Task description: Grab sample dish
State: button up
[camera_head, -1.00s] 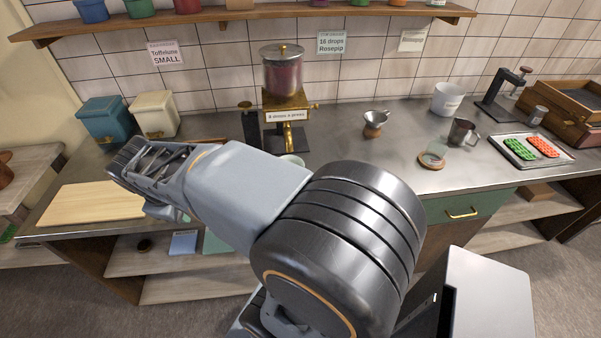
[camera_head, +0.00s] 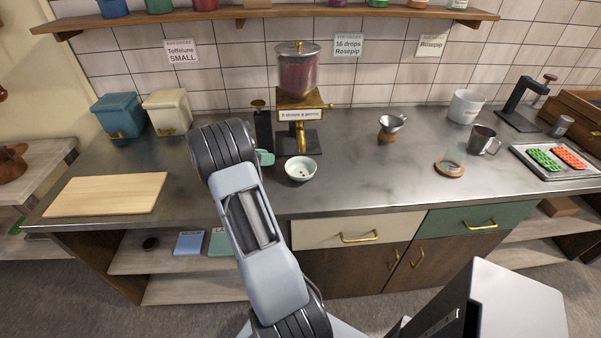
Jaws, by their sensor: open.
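A small white bowl (camera_head: 300,169), which looks like the sample dish, stands upright on the metal counter below the brass spout of the dispenser (camera_head: 298,80). A few small dark bits lie in it. My arm rises from the bottom of the picture and ends in view at a dark ringed joint left of the bowl. My gripper does not show; it seems hidden behind that joint, so its distance from the bowl cannot be told.
A pale green object (camera_head: 265,157) shows between my arm and the bowl. A wooden board (camera_head: 105,194) lies at left. The counter front right of the bowl is clear.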

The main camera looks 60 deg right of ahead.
aim_at(297, 158)
jog(key=shift+p+x, duration=0.8)
jog(key=shift+x, duration=4.35)
jog(key=shift+c, duration=0.5)
grip_shut()
